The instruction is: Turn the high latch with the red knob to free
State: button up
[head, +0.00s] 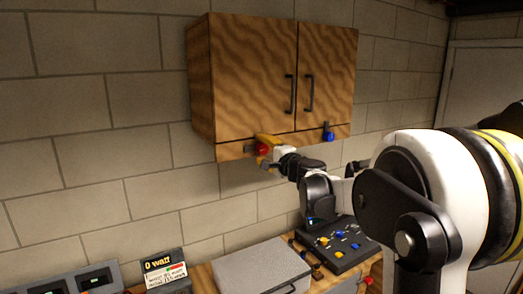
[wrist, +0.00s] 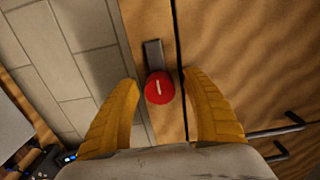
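The red knob (head: 262,149) of the latch is on the lower left edge of the wooden wall cabinet. In the wrist view the red knob (wrist: 159,88) has a white line on its face, and a dark grey latch bar (wrist: 153,54) extends from it. My gripper (head: 266,146) is at the knob in the head view. In the wrist view its two yellow fingers (wrist: 163,92) are spread apart on either side of the knob, with visible gaps. Whether the fingertips reach the knob's depth is hard to tell.
The wall cabinet (head: 250,70) has two closed doors with dark handles. A blue knob (head: 329,136) is at its lower right. Below are a grey case (head: 255,270), a black control panel (head: 340,245) with colored knobs, and a small sign (head: 166,273).

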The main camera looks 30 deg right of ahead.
jog(key=shift+s, duration=0.1)
jog(key=s, duration=1.2)
jog(key=shift+d, duration=0.2)
jog(key=s+a+f+n+g+y+b, duration=0.25)
jog(key=s+a+f+n+b, duration=0.35)
jog(key=a+f, duration=0.45)
jog(key=s+a+f+n+g+y+b, duration=0.1)
jog(key=s+a+f+n+g+b, duration=0.3)
jog(key=a+f+b, duration=0.5)
jog(key=s+f+n+g+h+b, duration=0.1)
jog(key=s+f+n+b, duration=0.1)
jog(key=s+f, duration=0.3)
jog(key=s+a+f+n+g+h+b, duration=0.1)
jog(key=s+f, duration=0.5)
jog(key=f, duration=0.6)
jog(key=s+a+f+n+g+h+b, duration=0.1)
jog(key=s+f+n+g+h+b, duration=0.1)
jog(key=s+f+n+b, duration=0.2)
notch_tip(320, 180, down, 4)
jog(key=shift+s+f+b, duration=0.25)
jog(key=shift+s+b, duration=0.7)
jog(key=shift+b, duration=0.3)
